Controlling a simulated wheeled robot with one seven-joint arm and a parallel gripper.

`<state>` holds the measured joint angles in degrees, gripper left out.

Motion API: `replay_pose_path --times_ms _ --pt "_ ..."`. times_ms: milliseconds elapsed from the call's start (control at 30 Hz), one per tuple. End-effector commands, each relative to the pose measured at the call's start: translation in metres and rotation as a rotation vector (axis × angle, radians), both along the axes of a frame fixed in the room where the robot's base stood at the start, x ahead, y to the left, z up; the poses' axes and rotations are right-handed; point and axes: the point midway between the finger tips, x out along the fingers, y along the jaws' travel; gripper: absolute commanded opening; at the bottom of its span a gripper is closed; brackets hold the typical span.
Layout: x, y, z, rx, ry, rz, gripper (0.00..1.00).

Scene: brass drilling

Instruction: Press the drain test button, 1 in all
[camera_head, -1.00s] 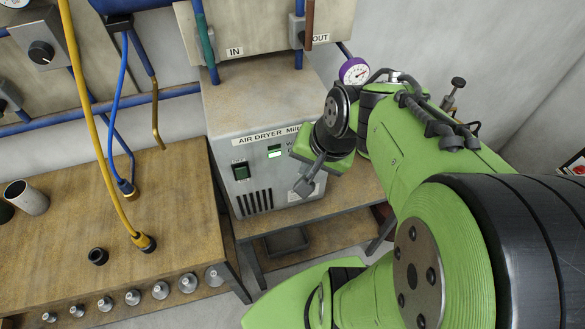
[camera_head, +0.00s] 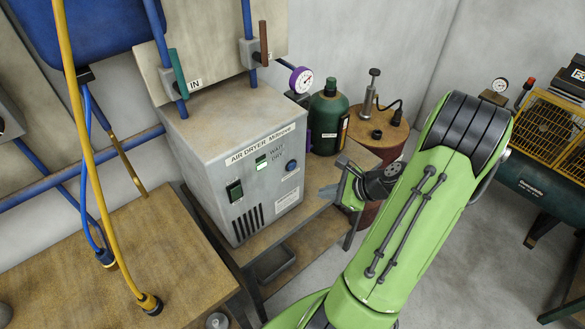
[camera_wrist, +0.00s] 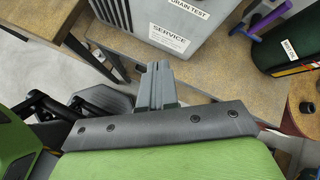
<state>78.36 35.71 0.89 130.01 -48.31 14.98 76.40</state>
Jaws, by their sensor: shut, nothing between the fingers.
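The air dryer (camera_head: 225,130) is a grey box on a wooden-topped stand. Its round blue button (camera_head: 292,165) is on the right part of the front panel, right of the lit green DRY lamp. In the wrist view the dryer's DRAIN TEST label (camera_wrist: 190,10) shows at the top edge; the button is out of that frame. My gripper (camera_head: 330,191) is just right of the dryer's front, lower than the button and apart from it. In the wrist view my gripper (camera_wrist: 158,72) is shut and empty, its fingers pointing toward the dryer.
A dark switch (camera_head: 234,191) sits on the panel's left. A green bottle (camera_head: 328,122) stands right of the dryer, before a wooden-topped drum (camera_head: 385,130). A yellow-caged compressor (camera_head: 545,130) is far right. A wooden bench (camera_head: 130,250) with hoses is at left.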

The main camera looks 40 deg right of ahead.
Motion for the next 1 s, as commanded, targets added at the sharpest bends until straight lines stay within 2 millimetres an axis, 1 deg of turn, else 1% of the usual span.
replay_pose_path --times_ms 167,400,600,767,1000 --pt "0.018 0.001 0.0 -0.003 0.0 0.006 0.0" --pt "0.054 0.003 0.0 -0.003 -0.001 0.007 0.0" --pt "0.079 0.003 0.002 -0.001 0.001 0.005 0.0" --pt "0.087 0.003 0.001 -0.001 0.0 0.003 0.0" --pt "0.087 0.003 0.0 -0.001 0.001 0.002 0.0"
